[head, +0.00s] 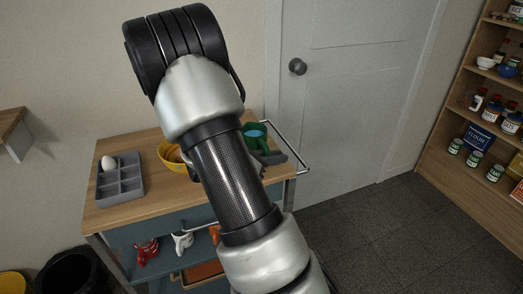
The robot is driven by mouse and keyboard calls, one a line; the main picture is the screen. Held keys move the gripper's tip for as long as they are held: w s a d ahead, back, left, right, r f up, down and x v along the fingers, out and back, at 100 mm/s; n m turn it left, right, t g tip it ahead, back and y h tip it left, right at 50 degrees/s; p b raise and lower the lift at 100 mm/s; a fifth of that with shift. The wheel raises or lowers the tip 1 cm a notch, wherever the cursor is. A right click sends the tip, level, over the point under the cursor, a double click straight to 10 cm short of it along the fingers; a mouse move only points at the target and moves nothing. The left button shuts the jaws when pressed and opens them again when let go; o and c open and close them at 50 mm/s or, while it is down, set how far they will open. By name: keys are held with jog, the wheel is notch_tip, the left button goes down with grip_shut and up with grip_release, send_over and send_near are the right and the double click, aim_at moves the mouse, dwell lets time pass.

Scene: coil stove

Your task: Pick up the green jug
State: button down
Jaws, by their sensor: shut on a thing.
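The green jug (262,143) shows at the right end of the wooden cart top, just right of my arm. Its mouth faces up and its inside looks blue. My forearm covers its left side. My arm crosses the middle of the view and bends at the top. My gripper is hidden behind the arm, so I cannot see its fingers or any contact with the jug. I cannot tell whether the jug rests on the top or is raised.
A dark grey item (273,158) lies beside the jug. A yellow bowl (171,158) is partly behind my arm. A grey divided tray (120,183) holds a white egg (108,163). A metal rail (300,157) edges the cart's right end. Shelves (455,120) stand far right.

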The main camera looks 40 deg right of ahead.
jog(key=shift+r, duration=0.1)
notch_tip(320, 180, up, 10)
jog(key=p, duration=0.2)
jog(key=shift+p, duration=0.35)
jog(key=shift+d, duration=0.1)
